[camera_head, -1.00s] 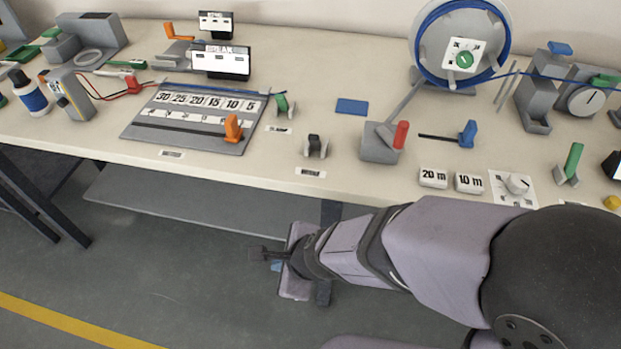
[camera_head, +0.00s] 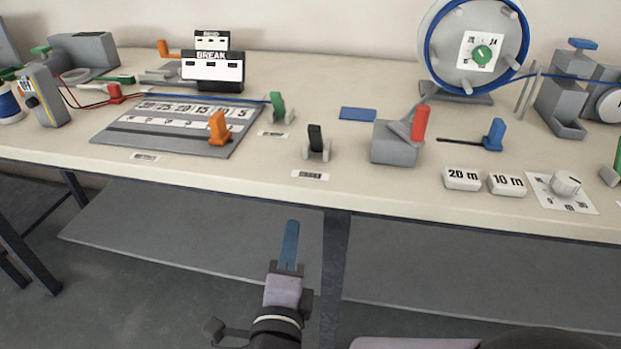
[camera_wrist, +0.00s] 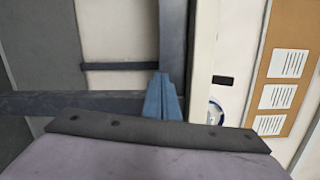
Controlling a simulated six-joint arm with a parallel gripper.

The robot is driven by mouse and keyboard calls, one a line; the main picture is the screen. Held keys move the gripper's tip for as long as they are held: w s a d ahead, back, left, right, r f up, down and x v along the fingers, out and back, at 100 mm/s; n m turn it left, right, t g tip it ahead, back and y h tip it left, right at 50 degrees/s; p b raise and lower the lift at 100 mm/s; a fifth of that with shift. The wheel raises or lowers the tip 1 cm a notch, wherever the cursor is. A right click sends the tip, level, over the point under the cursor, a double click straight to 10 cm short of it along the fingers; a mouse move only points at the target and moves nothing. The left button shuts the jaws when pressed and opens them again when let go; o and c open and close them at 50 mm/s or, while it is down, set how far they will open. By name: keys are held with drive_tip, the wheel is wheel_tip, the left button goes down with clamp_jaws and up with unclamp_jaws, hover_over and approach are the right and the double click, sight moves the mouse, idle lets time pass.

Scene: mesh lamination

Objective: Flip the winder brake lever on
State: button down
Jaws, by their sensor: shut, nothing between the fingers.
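A reel with a blue rim (camera_head: 431,50), which looks like the winder, stands at the back right of the bench. Several levers stand in front of it: a red-handled one (camera_head: 420,123) on a grey block, a blue-handled one (camera_head: 494,134) and a black-handled one (camera_head: 315,138) in a small grey bracket. The label by the black lever is too small to read, so I cannot tell which lever is the brake. My gripper (camera_head: 290,240) is shut and empty, below and in front of the bench edge, apart from every lever. Its blue fingers also show in the wrist view (camera_wrist: 163,98).
The bench (camera_head: 250,178) also carries a numbered grey board (camera_head: 170,139) with an orange slider, a green lever (camera_head: 277,106), white "20 m" (camera_head: 462,179) and "10 m" (camera_head: 507,184) blocks and a white knob (camera_head: 566,184). A grey shelf (camera_head: 200,240) lies under the bench.

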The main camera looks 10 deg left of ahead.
sight(314, 136)
drive_tip(key=s+d+r+t+h+b, duration=0.2)
drive_tip(key=s+r+t+b, duration=0.2)
drive_tip(key=s+r+t, duration=0.1)
drive_tip(key=shift+s+r+t+h+b, duration=0.3)
drive_tip(key=shift+r+t+b, duration=0.1)
drive_tip(key=shift+r+t, duration=0.15)
drive_tip(key=p+x, duration=0.1)
drive_tip(key=x, duration=1.3)
